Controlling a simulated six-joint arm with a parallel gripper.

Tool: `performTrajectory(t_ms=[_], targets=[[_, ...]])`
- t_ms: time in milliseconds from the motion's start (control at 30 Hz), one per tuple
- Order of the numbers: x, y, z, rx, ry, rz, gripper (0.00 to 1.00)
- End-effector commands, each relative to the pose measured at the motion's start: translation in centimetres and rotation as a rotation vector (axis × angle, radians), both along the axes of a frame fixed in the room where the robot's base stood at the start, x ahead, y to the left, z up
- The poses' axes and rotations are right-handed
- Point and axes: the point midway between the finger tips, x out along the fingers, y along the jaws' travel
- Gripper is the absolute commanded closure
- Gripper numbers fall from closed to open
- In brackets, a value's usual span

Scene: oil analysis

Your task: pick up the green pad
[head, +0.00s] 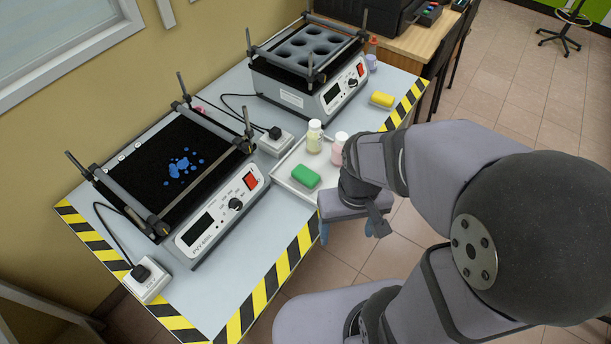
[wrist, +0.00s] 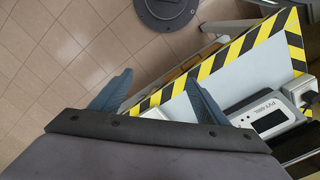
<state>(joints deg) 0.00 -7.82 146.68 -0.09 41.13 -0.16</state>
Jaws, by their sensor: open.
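The green pad (head: 305,176) lies on a white tray (head: 288,183) near the front edge of the table in the head view. It is a small rounded block. My gripper (head: 348,234) is open and empty, in front of the table edge and to the right of the pad, apart from it. The wrist view shows its two blue fingers (wrist: 160,96) spread apart with nothing between them. The pad cannot be made out in the wrist view.
A yellow pad (head: 382,99) lies farther back. A shaker with blue spots (head: 180,165) stands left, another with round wells (head: 308,75) behind. Striped tape (head: 265,290) marks the table edge.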

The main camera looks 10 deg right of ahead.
Motion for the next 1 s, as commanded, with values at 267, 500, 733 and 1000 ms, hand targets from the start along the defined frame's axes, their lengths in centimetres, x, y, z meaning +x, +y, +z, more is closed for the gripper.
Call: performTrajectory(t_ms=[267, 500, 733, 1000], targets=[[0.0, 0.0, 0.0, 0.0, 0.0, 0.0, 0.08], [0.9, 0.1, -0.1, 0.0, 0.001, -0.021, 0.08], [6.5, 0.5, -0.9, 0.0, 0.001, -0.163, 0.08], [17.0, 1.8, -3.8, -0.001, 0.003, -0.459, 0.08]])
